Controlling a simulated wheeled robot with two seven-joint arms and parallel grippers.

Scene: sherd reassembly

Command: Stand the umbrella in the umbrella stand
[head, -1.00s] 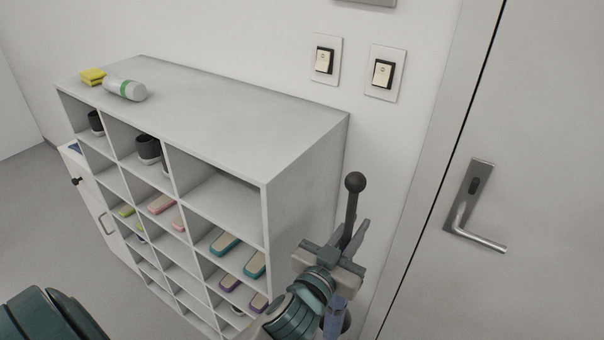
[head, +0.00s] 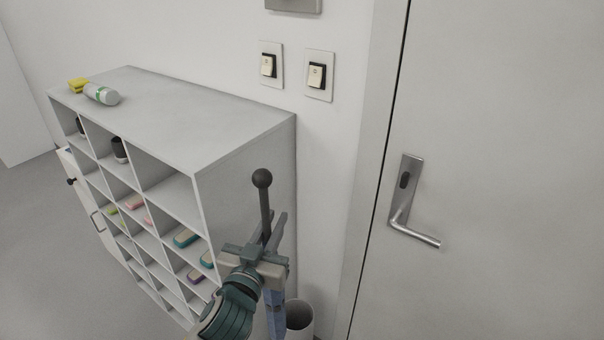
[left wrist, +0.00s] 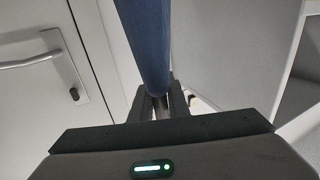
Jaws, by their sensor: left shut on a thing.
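The umbrella (head: 265,206) has a dark shaft with a round ball knob at its top and a blue canopy (head: 275,312) below. It is near upright. My left gripper (head: 268,246) is shut on its shaft. In the left wrist view the blue canopy (left wrist: 147,45) runs out from between the fingers (left wrist: 161,103). The umbrella stand (head: 303,318) is a pale round bin on the floor by the wall, partly cut off by the lower edge. The canopy shows just left of its opening; its lower tip is out of view. My right gripper is not in view.
A grey cubby shelf (head: 170,115) with shoes and brushes stands close left of the umbrella. A bottle (head: 102,94) and yellow sponges (head: 78,86) lie on top. A closed door (head: 490,150) with a lever handle (head: 412,232) is at the right.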

